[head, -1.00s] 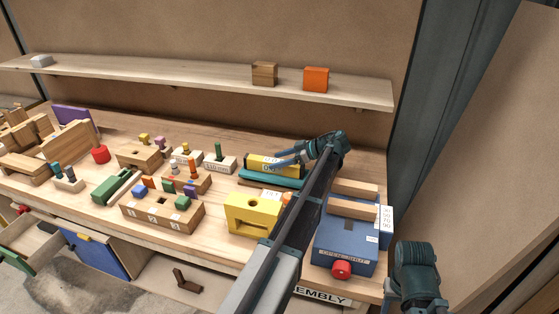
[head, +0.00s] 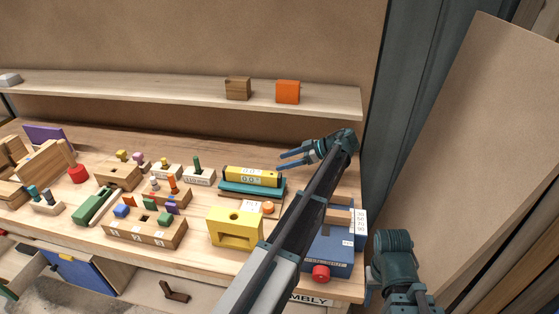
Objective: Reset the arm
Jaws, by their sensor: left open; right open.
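My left gripper (head: 291,158) is at the end of the long arm that comes up from the bottom middle. Its blue fingers are apart and empty. They point left, above and right of a yellow level-like block with a small readout (head: 253,177), which lies on a teal base (head: 237,188). My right arm shows at the lower right as a dark teal wrist. My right gripper (head: 370,284) is mostly hidden below that wrist, at the bench's right end, and I see nothing held in it.
A yellow block with a hole (head: 234,229) and a blue box with a red knob (head: 321,273) stand near the bench front; my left arm partly covers the box. A shelf (head: 180,94) holds a brown cube (head: 238,88) and an orange cube (head: 288,91). A large panel (head: 470,170) leans at right.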

